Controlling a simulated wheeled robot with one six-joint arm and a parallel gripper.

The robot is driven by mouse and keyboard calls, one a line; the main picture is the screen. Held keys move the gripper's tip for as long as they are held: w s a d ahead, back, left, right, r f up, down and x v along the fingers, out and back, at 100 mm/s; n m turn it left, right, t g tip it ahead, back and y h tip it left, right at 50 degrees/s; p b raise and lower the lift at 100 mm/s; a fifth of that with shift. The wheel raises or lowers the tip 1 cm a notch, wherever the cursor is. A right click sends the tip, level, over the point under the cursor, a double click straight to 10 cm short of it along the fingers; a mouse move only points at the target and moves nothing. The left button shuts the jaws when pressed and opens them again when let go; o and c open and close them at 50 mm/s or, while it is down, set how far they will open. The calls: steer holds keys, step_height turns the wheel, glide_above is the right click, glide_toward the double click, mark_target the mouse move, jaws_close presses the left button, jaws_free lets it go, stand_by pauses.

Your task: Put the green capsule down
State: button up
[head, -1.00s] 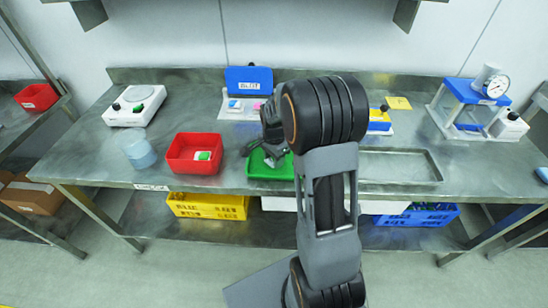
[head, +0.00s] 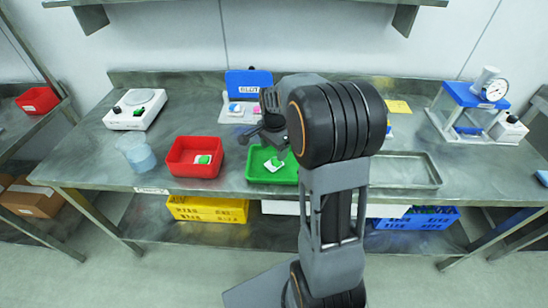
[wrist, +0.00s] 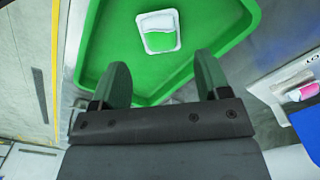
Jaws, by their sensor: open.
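A white packet with a green capsule (head: 273,164) lies flat on the floor of the green tray (head: 254,173). In the wrist view the capsule (wrist: 159,40) lies beyond my fingertips, inside the tray (wrist: 108,48), clear of its walls. My gripper (head: 266,138) is open and empty above the tray. In the wrist view the two fingers of my gripper (wrist: 161,80) stand wide apart with nothing between them.
A clear beaker (head: 138,155) and a white hotplate (head: 137,107) stand further left. A metal tray (head: 400,172) lies right of my arm. A blue gauge stand (head: 463,96) is at far right.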

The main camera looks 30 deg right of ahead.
mark_target(274, 162)
step_height(274, 162, up, 5)
steer(key=s+a+r+n+t, duration=0.1)
steer(key=s+a+n, duration=0.4)
steer(key=s+n, duration=0.2)
steer(key=s+a+r+n+t, duration=0.1)
steer(key=s+a+n, duration=0.3)
steer(key=s+n, duration=0.4)
steer(key=shift+s+a+t, duration=0.35)
steer(key=shift+s+t, duration=0.25)
steer(key=shift+t, duration=0.2)
steer(key=shift+r, duration=0.1)
